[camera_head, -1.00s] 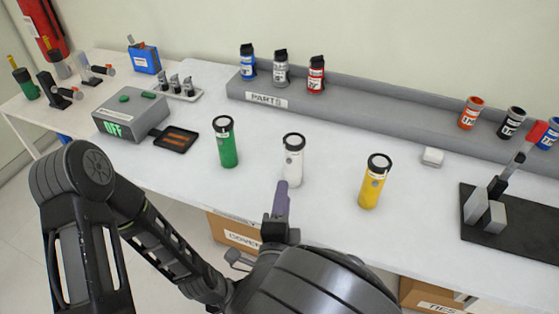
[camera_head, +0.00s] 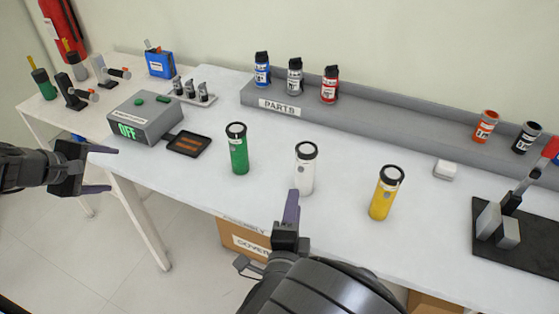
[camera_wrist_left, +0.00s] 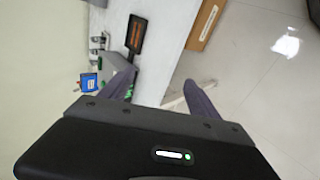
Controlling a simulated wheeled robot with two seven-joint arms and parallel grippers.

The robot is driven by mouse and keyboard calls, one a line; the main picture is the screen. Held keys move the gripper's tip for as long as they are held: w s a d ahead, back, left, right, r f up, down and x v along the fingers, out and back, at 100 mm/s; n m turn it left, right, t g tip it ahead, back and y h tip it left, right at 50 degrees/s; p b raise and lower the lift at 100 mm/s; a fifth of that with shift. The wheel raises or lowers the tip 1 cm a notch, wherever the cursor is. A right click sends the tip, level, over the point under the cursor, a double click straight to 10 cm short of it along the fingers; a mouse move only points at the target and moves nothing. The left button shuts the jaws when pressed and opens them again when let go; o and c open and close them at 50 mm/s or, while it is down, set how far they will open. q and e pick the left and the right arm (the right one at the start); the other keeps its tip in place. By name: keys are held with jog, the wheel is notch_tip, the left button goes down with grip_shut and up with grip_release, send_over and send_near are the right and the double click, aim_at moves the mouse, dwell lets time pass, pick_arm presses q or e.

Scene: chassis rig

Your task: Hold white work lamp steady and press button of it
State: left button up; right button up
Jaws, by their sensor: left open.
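The white work lamp (camera_head: 305,174) stands upright on the white table in the head view, between the green lamp (camera_head: 238,155) and the yellow lamp (camera_head: 383,200). My right gripper (camera_head: 291,208) is just in front of the white lamp. One purple finger shows and overlaps the lamp's lower left edge; the other finger is hidden, so I cannot tell whether it grips. The lamp's button cannot be made out. My left gripper (camera_head: 110,170) is open and empty at the far left, beyond the table's front edge. Its spread fingers also show in the left wrist view (camera_wrist_left: 162,92).
A grey box reading OFF (camera_head: 145,118) and a dark tray (camera_head: 188,144) lie near my left gripper. A PARTS shelf (camera_head: 360,120) with several cans runs along the back. A black clamp fixture (camera_head: 510,235) stands at right.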

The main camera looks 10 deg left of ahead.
pick_arm(q)
notch_tip(320, 180, up, 4)
jog(key=n+h, duration=0.6)
jog(key=h, duration=0.5)
send_near(297, 160)
jog(key=w+f, duration=0.3)
jog(key=f, duration=0.1)
jog(key=d+n, duration=0.1)
jog(key=d, duration=0.1)
jog(key=w+d+r+h, duration=0.1)
jog(key=d, duration=0.1)
jog(key=d+r+n+h, duration=0.1)
jog(key=d, duration=0.1)
jog(key=shift+w+d+n+t, duration=0.1)
jog(key=shift+w+n+t, duration=0.05)
jog(key=shift+n+t, duration=0.2)
jog(key=shift+d+r, duration=0.2)
jog(key=shift+d, duration=0.05)
jog(key=shift+f, duration=0.15)
